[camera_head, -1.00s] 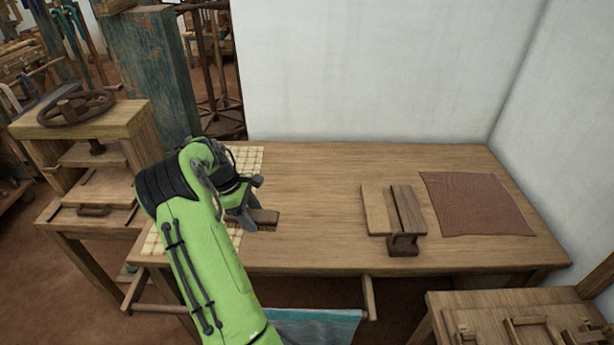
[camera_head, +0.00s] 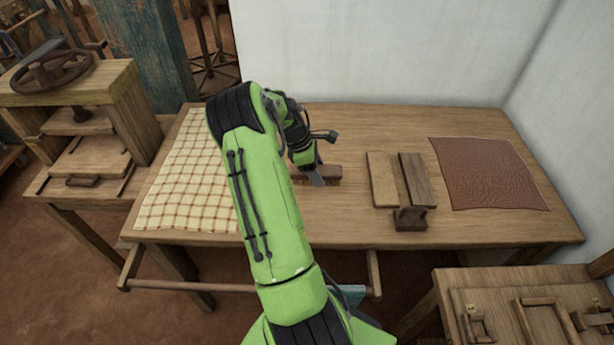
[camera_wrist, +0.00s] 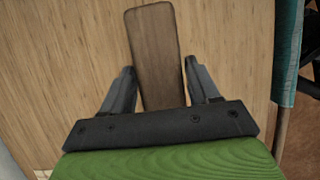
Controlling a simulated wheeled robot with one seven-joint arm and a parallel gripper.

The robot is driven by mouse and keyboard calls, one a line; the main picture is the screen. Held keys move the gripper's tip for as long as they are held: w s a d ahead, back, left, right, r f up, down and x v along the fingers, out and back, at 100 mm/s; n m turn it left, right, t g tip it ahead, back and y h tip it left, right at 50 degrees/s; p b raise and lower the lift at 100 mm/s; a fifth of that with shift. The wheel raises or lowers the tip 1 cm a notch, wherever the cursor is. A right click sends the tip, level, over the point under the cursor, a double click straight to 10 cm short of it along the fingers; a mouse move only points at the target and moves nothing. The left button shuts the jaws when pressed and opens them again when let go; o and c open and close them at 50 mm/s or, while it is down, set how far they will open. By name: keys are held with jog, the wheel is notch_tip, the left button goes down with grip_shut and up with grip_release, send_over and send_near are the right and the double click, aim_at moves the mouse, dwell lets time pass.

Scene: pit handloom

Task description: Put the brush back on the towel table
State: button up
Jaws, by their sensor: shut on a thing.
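The brush (camera_head: 326,172) is a brown wooden block. My gripper (camera_head: 316,176) is shut on it, over the middle of the long wooden table (camera_head: 360,125). In the wrist view the brush (camera_wrist: 155,50) lies lengthwise between the two fingertips (camera_wrist: 158,75). Its near end is hidden behind the gripper mount. It is low over the table or touching it; I cannot tell which. A cream checked cloth (camera_head: 182,180) lies flat on the table's left end, and a red-brown cloth (camera_head: 488,172) lies flat at the right end.
Two flat wooden pieces (camera_head: 382,180) and a small dark block (camera_head: 409,219) sit right of the brush. A wheel-topped wooden press (camera_head: 120,105) stands left, a smaller table (camera_head: 455,290) front right. White walls close the back and right. The table's back middle is clear.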

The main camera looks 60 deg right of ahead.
aim_at(316, 190)
notch_tip(316, 190, down, 5)
jog(key=shift+f+b, duration=0.1)
jog(key=shift+b, duration=0.4)
